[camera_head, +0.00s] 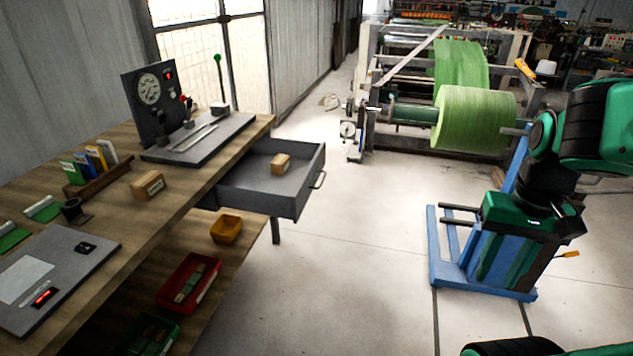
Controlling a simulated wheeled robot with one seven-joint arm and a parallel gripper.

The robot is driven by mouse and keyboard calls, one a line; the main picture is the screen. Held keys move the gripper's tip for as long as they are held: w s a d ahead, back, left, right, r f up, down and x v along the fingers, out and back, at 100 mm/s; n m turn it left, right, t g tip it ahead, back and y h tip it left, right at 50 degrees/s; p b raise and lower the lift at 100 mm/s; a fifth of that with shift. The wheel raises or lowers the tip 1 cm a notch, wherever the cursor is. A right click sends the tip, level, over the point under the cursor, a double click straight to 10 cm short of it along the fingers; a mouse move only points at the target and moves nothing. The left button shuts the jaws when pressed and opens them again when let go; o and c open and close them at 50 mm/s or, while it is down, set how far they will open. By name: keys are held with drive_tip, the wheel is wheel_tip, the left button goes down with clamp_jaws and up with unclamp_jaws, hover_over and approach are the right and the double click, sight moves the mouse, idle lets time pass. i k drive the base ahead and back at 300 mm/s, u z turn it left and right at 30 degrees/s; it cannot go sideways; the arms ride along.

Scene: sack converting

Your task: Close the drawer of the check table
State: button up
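The check table (130,205) is a wooden bench on the left. Its grey drawer (262,190) is pulled well out from the end of the bench, towards the right. The drawer's handle (318,180) is on its right-facing front. A small cardboard box (280,164) lies inside the drawer. My arm comes in from the right edge. My gripper (442,214) has two dark fingers pointing left, with a gap and nothing visible between them. It appears well to the right of the drawer handle, apart from it.
A blue stand (440,272) is on the floor around and below my gripper. A machine with green rolls (475,120) stands behind. Yellow (226,230) and red (163,293) bins sit on the table's lower shelf. The floor between drawer and stand is clear.

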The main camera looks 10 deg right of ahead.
sight(249, 186)
drive_tip(key=i, duration=0.95)
drive_tip(key=u, duration=0.05)
